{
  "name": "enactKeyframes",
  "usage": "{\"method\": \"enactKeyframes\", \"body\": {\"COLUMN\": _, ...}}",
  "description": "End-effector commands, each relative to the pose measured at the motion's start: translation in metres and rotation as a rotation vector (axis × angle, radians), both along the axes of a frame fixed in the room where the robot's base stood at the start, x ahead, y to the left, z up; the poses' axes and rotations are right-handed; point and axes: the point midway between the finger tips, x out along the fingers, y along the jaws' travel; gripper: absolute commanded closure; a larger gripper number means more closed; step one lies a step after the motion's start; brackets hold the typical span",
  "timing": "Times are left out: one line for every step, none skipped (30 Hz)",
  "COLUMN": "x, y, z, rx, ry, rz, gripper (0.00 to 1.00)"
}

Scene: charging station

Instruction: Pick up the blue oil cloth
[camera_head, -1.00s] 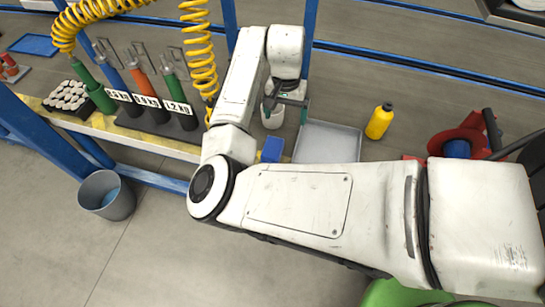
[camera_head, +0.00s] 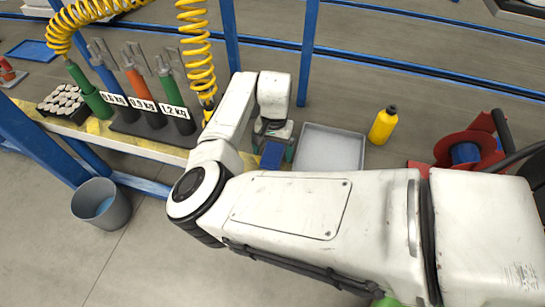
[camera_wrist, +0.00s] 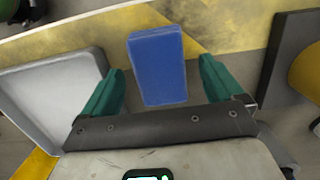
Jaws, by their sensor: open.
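The blue oil cloth (camera_wrist: 157,68) is a folded blue block near the edge of the bench. In the wrist view it lies between and a little beyond the two green fingers of my gripper (camera_wrist: 160,85), with a gap on each side. In the head view the cloth (camera_head: 271,155) shows just in front of my gripper (camera_head: 272,140), whose fingers are partly hidden. My gripper is open and empty.
A grey tray (camera_head: 329,150) stands right beside my gripper, with a yellow bottle (camera_head: 383,125) and a red reel (camera_head: 465,150) further right. Weighted tools in a dark stand (camera_head: 150,128) are to the left. A grey bucket (camera_head: 102,205) stands on the floor.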

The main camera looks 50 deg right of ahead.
Motion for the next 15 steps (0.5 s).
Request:
{"method": "enactKeyframes", "body": {"x": 0.0000, "y": 0.0013, "z": -0.0075, "rx": 0.002, "ry": 0.001, "rz": 0.001, "gripper": 0.06}}
{"method": "enactKeyframes", "body": {"x": -0.0002, "y": 0.0015, "z": -0.0099, "rx": 0.001, "ry": 0.000, "rz": 0.000, "gripper": 0.06}}
{"method": "enactKeyframes", "body": {"x": -0.0004, "y": 0.0017, "z": -0.0123, "rx": 0.000, "ry": 0.000, "rz": 0.000, "gripper": 0.06}}
{"method": "enactKeyframes", "body": {"x": -0.0005, "y": 0.0018, "z": -0.0134, "rx": 0.000, "ry": 0.000, "rz": 0.000, "gripper": 0.06}}
{"method": "enactKeyframes", "body": {"x": -0.0006, "y": 0.0018, "z": -0.0140, "rx": 0.000, "ry": 0.000, "rz": 0.000, "gripper": 0.06}}
{"method": "enactKeyframes", "body": {"x": -0.0006, "y": 0.0019, "z": -0.0143, "rx": 0.000, "ry": 0.000, "rz": 0.000, "gripper": 0.06}}
{"method": "enactKeyframes", "body": {"x": -0.0006, "y": 0.0019, "z": -0.0143, "rx": 0.000, "ry": 0.000, "rz": 0.000, "gripper": 0.06}}
{"method": "enactKeyframes", "body": {"x": -0.0006, "y": 0.0018, "z": -0.0141, "rx": 0.000, "ry": 0.000, "rz": -0.001, "gripper": 0.06}}
{"method": "enactKeyframes", "body": {"x": -0.0006, "y": 0.0018, "z": -0.0139, "rx": 0.000, "ry": 0.000, "rz": -0.001, "gripper": 0.06}}
{"method": "enactKeyframes", "body": {"x": -0.0006, "y": 0.0018, "z": -0.0139, "rx": 0.000, "ry": 0.000, "rz": -0.001, "gripper": 0.06}}
{"method": "enactKeyframes", "body": {"x": -0.0006, "y": 0.0018, "z": -0.0139, "rx": 0.000, "ry": 0.000, "rz": -0.001, "gripper": 0.06}}
{"method": "enactKeyframes", "body": {"x": -0.0006, "y": 0.0018, "z": -0.0139, "rx": 0.000, "ry": 0.000, "rz": -0.001, "gripper": 0.08}}
{"method": "enactKeyframes", "body": {"x": -0.0006, "y": 0.0018, "z": -0.0138, "rx": 0.000, "ry": 0.000, "rz": -0.001, "gripper": 0.11}}
{"method": "enactKeyframes", "body": {"x": -0.0006, "y": 0.0018, "z": -0.0138, "rx": 0.000, "ry": 0.000, "rz": -0.001, "gripper": 0.14}}
{"method": "enactKeyframes", "body": {"x": -0.0006, "y": 0.0018, "z": -0.0138, "rx": 0.000, "ry": 0.000, "rz": -0.001, "gripper": 0.18}}
